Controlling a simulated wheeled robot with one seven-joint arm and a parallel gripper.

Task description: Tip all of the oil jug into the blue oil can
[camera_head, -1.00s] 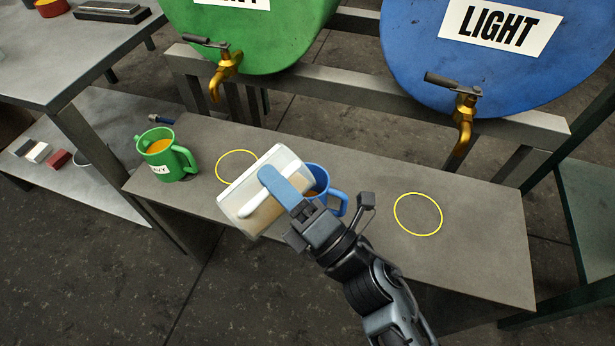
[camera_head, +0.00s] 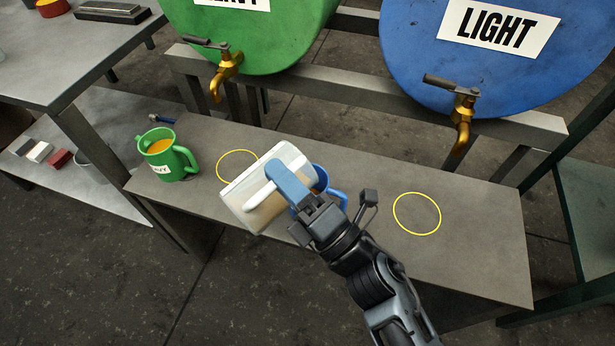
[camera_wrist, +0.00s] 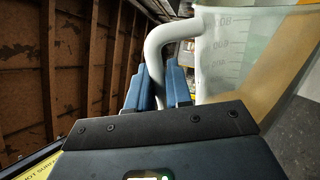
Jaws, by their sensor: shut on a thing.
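The oil jug (camera_head: 262,207) is translucent white with some amber oil inside. My gripper (camera_head: 288,184) is shut on its white handle and holds it tilted above the bench. In the wrist view the handle (camera_wrist: 158,50) sits between my blue fingers (camera_wrist: 160,90), and the jug's graduated wall (camera_wrist: 222,50) shows amber oil along its right side. The blue oil can (camera_head: 334,199) stands on the bench, mostly hidden behind the jug and my gripper; only part of its rim and handle shows. I cannot see whether oil is running into it.
A green can (camera_head: 178,165) with amber oil stands at the bench's left end. Green (camera_head: 262,40) and blue (camera_head: 420,75) drums with brass taps stand behind the bench (camera_head: 470,240). The right yellow ring (camera_head: 417,214) is empty, with clear bench around it.

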